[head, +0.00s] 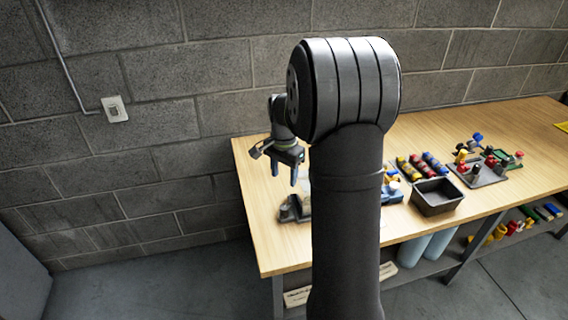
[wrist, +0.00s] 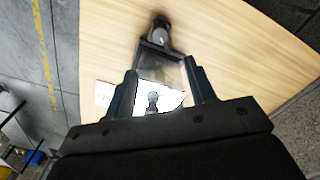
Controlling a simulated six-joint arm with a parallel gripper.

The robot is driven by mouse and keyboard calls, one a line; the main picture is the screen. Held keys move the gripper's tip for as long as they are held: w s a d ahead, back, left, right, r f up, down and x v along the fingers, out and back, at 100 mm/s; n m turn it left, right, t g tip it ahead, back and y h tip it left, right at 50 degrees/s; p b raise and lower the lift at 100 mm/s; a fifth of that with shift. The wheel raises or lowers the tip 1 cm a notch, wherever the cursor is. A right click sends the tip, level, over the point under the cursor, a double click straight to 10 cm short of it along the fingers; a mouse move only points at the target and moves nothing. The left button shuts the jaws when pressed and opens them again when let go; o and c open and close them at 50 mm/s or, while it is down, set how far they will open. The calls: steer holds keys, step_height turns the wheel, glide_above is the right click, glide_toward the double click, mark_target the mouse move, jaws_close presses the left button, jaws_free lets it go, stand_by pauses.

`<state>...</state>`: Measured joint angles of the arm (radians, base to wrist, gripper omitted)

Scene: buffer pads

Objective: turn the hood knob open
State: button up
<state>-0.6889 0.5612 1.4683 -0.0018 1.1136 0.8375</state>
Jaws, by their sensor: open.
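My gripper (head: 285,178) hangs above the left end of the wooden table, fingers pointing down. In the wrist view its two dark fingers (wrist: 161,68) are apart with nothing clamped between them. Below it stands a dark fixture (head: 293,209), partly hidden behind my arm in the head view. In the wrist view the fixture shows a rounded grey part (wrist: 160,34) at its far end, a dark glossy panel between the fingers, and a bright white area with a small grey knob-like piece (wrist: 152,99). I cannot tell for sure which piece is the hood knob.
To the right on the table (head: 408,131) are a black bin (head: 437,196), a row of coloured cylinders (head: 422,165) and a board with coloured parts (head: 480,172). A block wall stands behind the table. The table's left front corner is clear.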

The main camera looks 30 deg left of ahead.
step_height(320, 180, up, 4)
steer(key=shift+f, duration=0.1)
stand_by(0.4)
steer(key=m, duration=0.4)
glide_toward(285, 206)
step_height(285, 206, down, 10)
steer(key=shift+s+f, duration=0.1)
steer(key=shift+f, duration=0.1)
